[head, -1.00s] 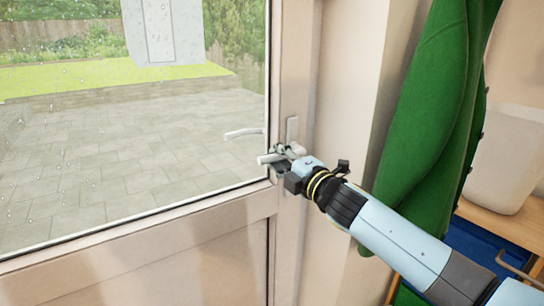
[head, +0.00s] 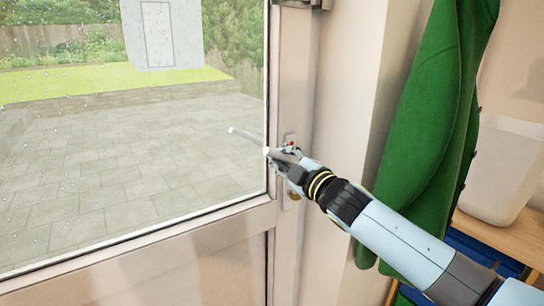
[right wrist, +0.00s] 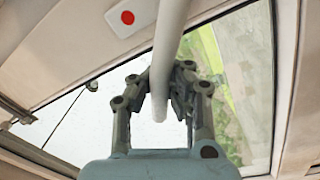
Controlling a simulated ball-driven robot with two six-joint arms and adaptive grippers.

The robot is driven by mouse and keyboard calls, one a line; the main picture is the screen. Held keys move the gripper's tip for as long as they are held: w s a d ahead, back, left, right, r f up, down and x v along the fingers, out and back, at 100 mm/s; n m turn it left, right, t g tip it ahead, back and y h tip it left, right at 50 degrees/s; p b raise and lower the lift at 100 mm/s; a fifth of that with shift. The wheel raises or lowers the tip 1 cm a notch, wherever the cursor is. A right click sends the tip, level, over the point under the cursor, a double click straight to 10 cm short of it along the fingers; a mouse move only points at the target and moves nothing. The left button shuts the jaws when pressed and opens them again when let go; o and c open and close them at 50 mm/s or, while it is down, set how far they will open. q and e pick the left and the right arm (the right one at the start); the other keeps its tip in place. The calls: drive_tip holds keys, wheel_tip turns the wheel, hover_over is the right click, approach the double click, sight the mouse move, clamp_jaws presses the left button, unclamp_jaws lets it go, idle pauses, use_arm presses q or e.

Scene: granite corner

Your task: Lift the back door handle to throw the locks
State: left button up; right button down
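The back door's inside handle is a pale lever; its tip (head: 267,151) shows just past my right gripper (head: 286,160) in the head view. In the right wrist view the lever (right wrist: 170,45) runs down between the two fingers (right wrist: 160,95), which sit close on either side of it. My right gripper looks shut on the lever. Through the glass, the outside lever (head: 247,137) tilts, with its free left end higher. The handle's backplate (head: 291,139) carries a red dot, also clear in the right wrist view (right wrist: 127,17). My left gripper is not in view.
The glazed door (head: 150,262) fills the left, apparently closed. A brass-coloured lock part (head: 294,195) sits below the handle. A grey fitting (head: 303,4) is at the top. A green coat (head: 425,150) hangs right of the frame, close to my right arm. A pale bin (head: 505,175) stands on a shelf.

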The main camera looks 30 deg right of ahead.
drive_tip(key=shift+d+r+m, duration=0.1)
drive_tip(key=shift+r+m, duration=0.35)
drive_tip(key=shift+m, duration=0.05)
drive_tip(key=c, duration=2)
unclamp_jaws()
